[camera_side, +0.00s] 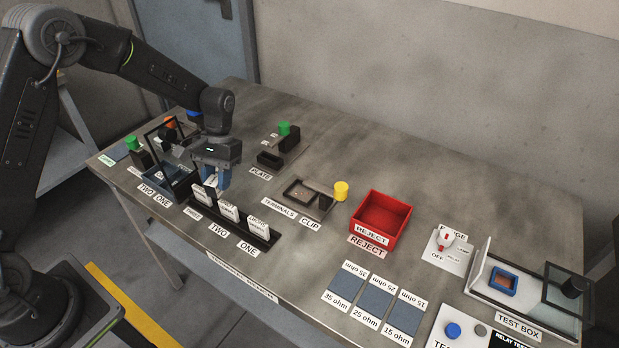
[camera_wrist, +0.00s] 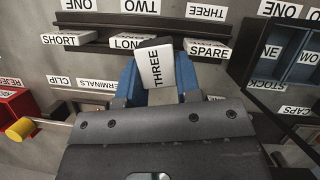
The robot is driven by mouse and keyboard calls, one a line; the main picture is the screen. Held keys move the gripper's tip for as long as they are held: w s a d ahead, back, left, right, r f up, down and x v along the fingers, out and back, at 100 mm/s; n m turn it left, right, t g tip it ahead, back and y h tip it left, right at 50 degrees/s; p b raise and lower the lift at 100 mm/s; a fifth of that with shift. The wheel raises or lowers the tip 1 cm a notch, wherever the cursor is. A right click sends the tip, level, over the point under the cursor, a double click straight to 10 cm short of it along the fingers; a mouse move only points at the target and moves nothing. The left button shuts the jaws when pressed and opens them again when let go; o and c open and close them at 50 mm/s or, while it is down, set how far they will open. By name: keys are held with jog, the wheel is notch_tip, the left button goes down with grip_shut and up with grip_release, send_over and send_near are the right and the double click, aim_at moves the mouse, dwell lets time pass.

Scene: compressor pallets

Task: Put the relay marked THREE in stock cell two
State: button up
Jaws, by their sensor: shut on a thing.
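My gripper (camera_side: 217,178) has blue fingers and is shut on a white relay marked THREE (camera_wrist: 155,66). In the wrist view the word THREE faces the camera, between the fingers. In the side view the relay is mostly hidden by the fingers, just behind the dark rack (camera_side: 238,232) labelled THREE, TWO, ONE. I cannot tell its exact height. The blue stock box (camera_side: 168,183) is left of my gripper, with labels TWO and ONE in front; cell two is the left one there. It also shows at the right of the wrist view (camera_wrist: 290,73). A dark-framed lid (camera_side: 153,135) stands raised by it.
White cards marked SHORT (camera_wrist: 73,39), LONG (camera_wrist: 135,42) and SPARE (camera_wrist: 208,49) stand along the rack. A red reject bin (camera_side: 381,218), a yellow knob (camera_side: 341,191) and a test box (camera_side: 515,301) are to the right. Green-topped items stand behind. Bare table lies around the bin.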

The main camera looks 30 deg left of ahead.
jog(key=w+a+r+n+t+h, duration=0.15)
jog(key=w+n+t, duration=0.25)
jog(key=w+n, duration=0.7)
jog(key=w+a+r+n+t+h, duration=0.1)
jog(key=w+r+n+t, duration=0.2)
jog(key=w+n, duration=0.75)
jog(key=n, duration=0.3)
send_over(309, 165)
jog(key=a, duration=0.1)
jog(key=f, duration=0.4)
jog(key=s+f, duration=0.1)
jog(key=f, duration=0.2)
jog(key=shift+f, duration=1.95)
jog(key=shift+f, duration=0.1)
jog(key=o, duration=0.9)
jog(key=v, duration=1.2)
jog(key=shift+s+d+r, duration=0.15)
jog(key=shift+r, duration=0.05)
